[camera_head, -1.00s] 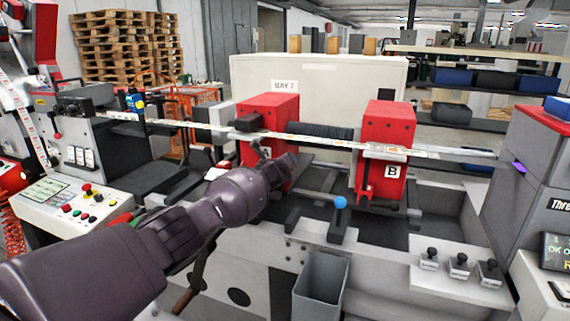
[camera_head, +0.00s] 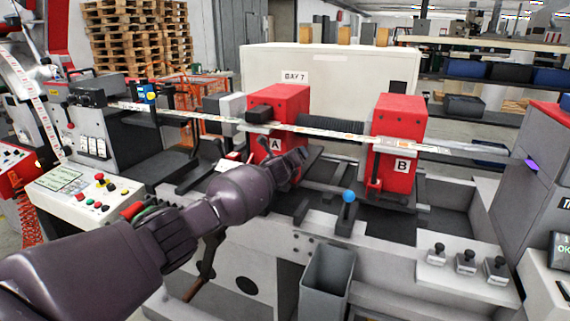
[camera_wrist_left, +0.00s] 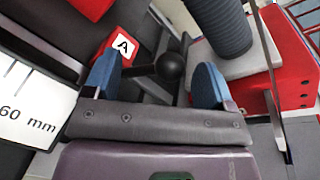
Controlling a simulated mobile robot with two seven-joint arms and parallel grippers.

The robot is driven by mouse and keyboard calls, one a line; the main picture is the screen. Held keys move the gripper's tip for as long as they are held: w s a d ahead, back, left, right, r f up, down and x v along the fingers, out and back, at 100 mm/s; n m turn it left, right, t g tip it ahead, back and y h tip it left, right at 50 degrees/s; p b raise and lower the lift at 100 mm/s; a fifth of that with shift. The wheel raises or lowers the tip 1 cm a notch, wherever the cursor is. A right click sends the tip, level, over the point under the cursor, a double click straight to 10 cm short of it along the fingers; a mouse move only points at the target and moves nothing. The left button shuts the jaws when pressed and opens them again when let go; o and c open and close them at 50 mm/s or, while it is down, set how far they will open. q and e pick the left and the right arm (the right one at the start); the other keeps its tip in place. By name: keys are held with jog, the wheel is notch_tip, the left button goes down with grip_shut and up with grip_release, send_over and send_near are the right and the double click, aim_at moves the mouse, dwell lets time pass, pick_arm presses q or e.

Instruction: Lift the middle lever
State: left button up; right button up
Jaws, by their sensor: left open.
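My left gripper (camera_head: 293,163) reaches in from the left in the head view, in front of the red block marked A (camera_head: 279,117). In the left wrist view the gripper (camera_wrist_left: 156,80) is open, with one blue-padded finger on each side. A black ball knob on a dark rod (camera_wrist_left: 171,68) shows between the fingers, apart from the right one; whether it touches either pad is unclear. I cannot tell which lever is the middle one. My right gripper is out of view.
Red block B (camera_head: 399,140) stands to the right, with a label strip (camera_head: 330,133) running across both blocks. A grey bin (camera_head: 327,277) stands in front. Several small black knobs (camera_head: 466,260) sit at the front right. A button panel (camera_head: 85,195) is at the left.

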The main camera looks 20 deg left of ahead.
pick_arm(q)
jog(key=s+r, duration=0.1)
jog(key=s, duration=0.7)
jog(key=shift+s+d+p, duration=0.2)
jog(key=shift+d+p, duration=0.05)
jog(key=shift+p, duration=0.05)
jog(key=shift+r, duration=0.1)
dwell(0.4)
